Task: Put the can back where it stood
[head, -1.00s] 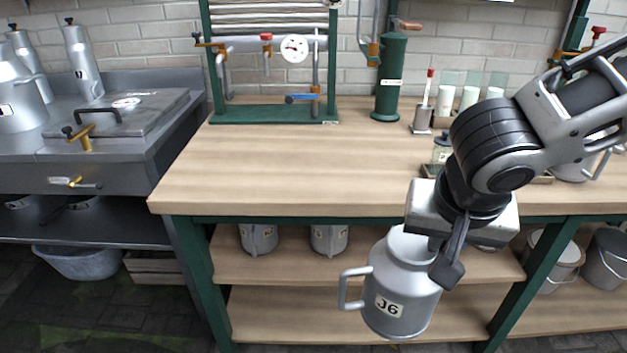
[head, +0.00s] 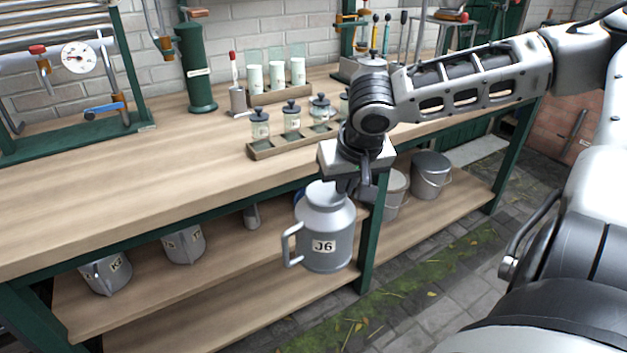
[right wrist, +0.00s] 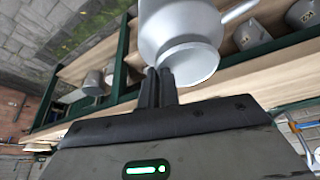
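A grey metal can marked J6 (head: 325,235) hangs upright in front of the workbench's lower shelves. It has a side handle and an open mouth. My right gripper (head: 350,187) is above the can and shut on its rim. In the right wrist view, the two fingers (right wrist: 158,88) are close together at the rim of the can (right wrist: 178,28). Two similar cans, one marked K2 (head: 106,273) and another (head: 184,244), stand on the upper of the low shelves (head: 226,262), to the left. My left gripper is not in view.
The bench top (head: 110,190) is above and behind the can. A green table leg (head: 371,245) is just right of it. Metal buckets (head: 431,176) stand on the shelf further right. A rack of jars (head: 290,138) stands on the bench. Open floor lies in front.

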